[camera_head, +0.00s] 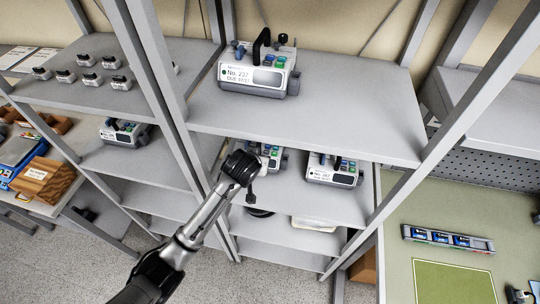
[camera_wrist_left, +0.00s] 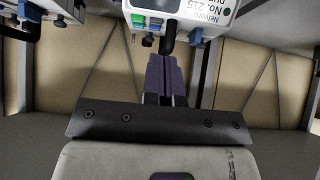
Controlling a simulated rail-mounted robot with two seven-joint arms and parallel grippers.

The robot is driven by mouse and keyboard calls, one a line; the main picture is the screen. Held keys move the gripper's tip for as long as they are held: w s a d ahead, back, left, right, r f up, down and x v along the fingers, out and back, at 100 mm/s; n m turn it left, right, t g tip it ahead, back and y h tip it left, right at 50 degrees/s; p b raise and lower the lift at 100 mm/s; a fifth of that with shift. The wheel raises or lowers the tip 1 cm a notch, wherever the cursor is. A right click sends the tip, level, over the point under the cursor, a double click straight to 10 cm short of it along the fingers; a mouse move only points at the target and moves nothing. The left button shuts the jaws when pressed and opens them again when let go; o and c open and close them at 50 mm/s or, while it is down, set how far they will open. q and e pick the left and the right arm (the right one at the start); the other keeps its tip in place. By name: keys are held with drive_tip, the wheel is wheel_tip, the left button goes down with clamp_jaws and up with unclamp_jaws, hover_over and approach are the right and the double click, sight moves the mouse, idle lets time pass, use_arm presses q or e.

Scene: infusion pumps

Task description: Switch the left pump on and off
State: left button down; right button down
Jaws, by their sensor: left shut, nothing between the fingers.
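The left pump (camera_head: 270,154) stands on the middle shelf, mostly hidden behind my left gripper (camera_head: 246,167) in the head view. In the left wrist view the white left pump (camera_wrist_left: 208,12) appears upside down at the top, with green and blue controls and a dark handle or cable on its front edge. My left gripper (camera_wrist_left: 167,62) is shut and empty, its fingertips close to that edge by the controls. I cannot tell whether they touch. My right gripper is not in view.
Another pump (camera_head: 333,172) stands to the right on the same shelf. Pump No. 237 (camera_head: 258,75) stands on the upper shelf (camera_head: 340,110), which overhangs the middle one. Grey rack posts stand close beside my left arm. A green table (camera_head: 430,210) is at the right.

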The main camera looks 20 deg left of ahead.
sight(266, 150)
use_arm(q)
drive_tip(key=shift+w+r, duration=0.25)
drive_tip(key=shift+w, duration=0.25)
drive_tip(key=shift+w+r, duration=0.2)
drive_tip(key=shift+w, duration=0.25)
drive_tip(key=shift+f, duration=0.1)
drive_tip(key=x, duration=0.9)
drive_tip(key=shift+w+f, duration=0.15)
drive_tip(key=shift+w, duration=0.2)
